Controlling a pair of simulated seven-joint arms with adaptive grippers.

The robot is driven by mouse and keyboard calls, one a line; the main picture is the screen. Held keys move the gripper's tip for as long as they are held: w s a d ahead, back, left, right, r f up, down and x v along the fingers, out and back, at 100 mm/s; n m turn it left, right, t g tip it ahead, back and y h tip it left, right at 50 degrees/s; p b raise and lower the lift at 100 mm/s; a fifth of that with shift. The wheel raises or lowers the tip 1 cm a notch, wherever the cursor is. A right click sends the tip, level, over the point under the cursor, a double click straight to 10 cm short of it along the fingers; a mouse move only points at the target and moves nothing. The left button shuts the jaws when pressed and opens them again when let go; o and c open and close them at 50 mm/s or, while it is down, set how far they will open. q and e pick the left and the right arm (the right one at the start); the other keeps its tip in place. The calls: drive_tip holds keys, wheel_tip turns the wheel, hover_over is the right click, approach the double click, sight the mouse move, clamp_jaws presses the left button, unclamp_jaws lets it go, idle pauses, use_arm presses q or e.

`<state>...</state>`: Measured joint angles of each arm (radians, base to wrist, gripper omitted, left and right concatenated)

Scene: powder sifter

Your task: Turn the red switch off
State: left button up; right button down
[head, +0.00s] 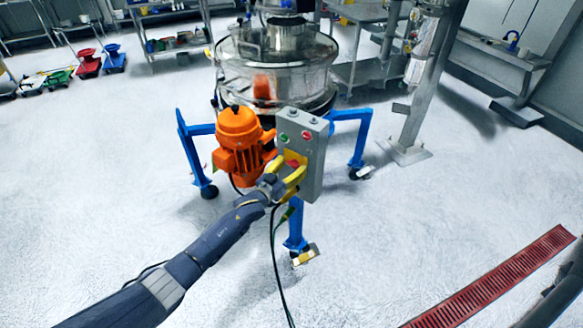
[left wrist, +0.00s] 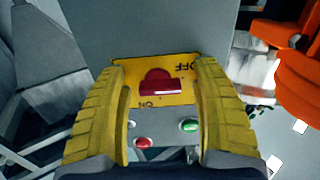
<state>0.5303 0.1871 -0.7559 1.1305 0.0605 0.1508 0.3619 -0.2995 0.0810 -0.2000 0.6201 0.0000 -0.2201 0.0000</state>
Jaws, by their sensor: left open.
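The red switch (left wrist: 160,82) sits on a yellow plate (left wrist: 180,97) marked OFF and ON, on the face of the grey control box (head: 311,160). In the head view the red switch (head: 293,163) shows just above my gripper. My left gripper (head: 291,172) is at the front of the box. In the left wrist view its yellow fingers (left wrist: 162,90) are open, one on each side of the switch, with gaps between. Whether the fingertips touch the plate I cannot tell. My right gripper is not in view.
A green button (head: 283,137) and a red button (head: 306,135) are on the box. An orange motor (head: 240,145) is close at the left. The steel sifter (head: 275,75) stands behind on blue legs (head: 361,140). A black cable hangs below the box. The floor in front is mostly clear.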

use_arm(q)
drive_tip(key=v, duration=1.2)
drive_tip(key=shift+r, duration=0.1)
idle(0.4)
